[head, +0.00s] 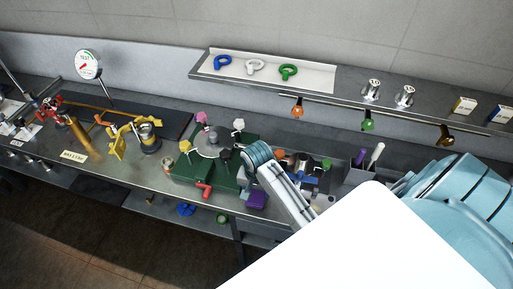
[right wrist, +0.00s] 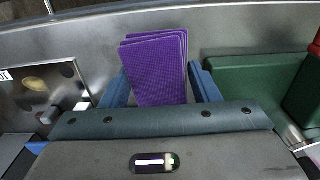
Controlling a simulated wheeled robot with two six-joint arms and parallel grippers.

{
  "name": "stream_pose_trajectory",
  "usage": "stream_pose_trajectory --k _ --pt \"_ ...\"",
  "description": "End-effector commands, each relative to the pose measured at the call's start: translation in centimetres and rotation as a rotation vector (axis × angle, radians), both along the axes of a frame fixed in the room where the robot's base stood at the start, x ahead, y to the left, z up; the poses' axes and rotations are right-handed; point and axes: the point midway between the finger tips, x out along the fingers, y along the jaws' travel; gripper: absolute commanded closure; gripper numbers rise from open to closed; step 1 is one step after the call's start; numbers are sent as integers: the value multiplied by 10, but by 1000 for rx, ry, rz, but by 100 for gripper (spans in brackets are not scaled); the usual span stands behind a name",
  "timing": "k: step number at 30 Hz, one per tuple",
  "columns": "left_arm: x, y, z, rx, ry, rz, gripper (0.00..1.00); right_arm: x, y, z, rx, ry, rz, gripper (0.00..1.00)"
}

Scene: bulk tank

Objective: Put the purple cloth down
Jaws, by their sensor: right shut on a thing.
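The purple cloth (right wrist: 156,68) is a folded, layered pad between the two blue fingers of my right gripper (right wrist: 163,85) in the right wrist view. The gripper is shut on it, and the cloth sticks out past the fingertips. In the head view the cloth (head: 257,200) shows as a small purple block near the front edge of the bench, at the end of my right gripper (head: 257,190). I cannot tell whether it touches the bench. My left gripper is not in view.
A green block fixture (head: 190,172) with colored knobs stands just left of my right gripper. A grey holder (head: 360,173) with handled tools is to the right. The steel bench (head: 150,180) has yellow and red fittings further left. A shelf (head: 330,88) runs behind.

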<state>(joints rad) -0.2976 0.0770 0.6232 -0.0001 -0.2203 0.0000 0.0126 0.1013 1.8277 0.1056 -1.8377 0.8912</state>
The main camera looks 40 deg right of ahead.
Motion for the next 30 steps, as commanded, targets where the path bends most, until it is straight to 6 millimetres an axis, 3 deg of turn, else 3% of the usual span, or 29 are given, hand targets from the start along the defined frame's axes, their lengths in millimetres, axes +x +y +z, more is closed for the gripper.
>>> stream_pose_trajectory --k 6,16,17,19,30 --pt "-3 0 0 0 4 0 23 -1 0 -27 -1 3 0 70" --pt "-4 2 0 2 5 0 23 -1 0 -30 0 1 0 70" --pt "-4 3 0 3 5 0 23 -1 0 -30 -1 1 0 38" --pt "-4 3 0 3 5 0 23 -1 0 -30 -1 1 0 25" --pt "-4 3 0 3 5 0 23 0 0 -25 0 0 1 23"
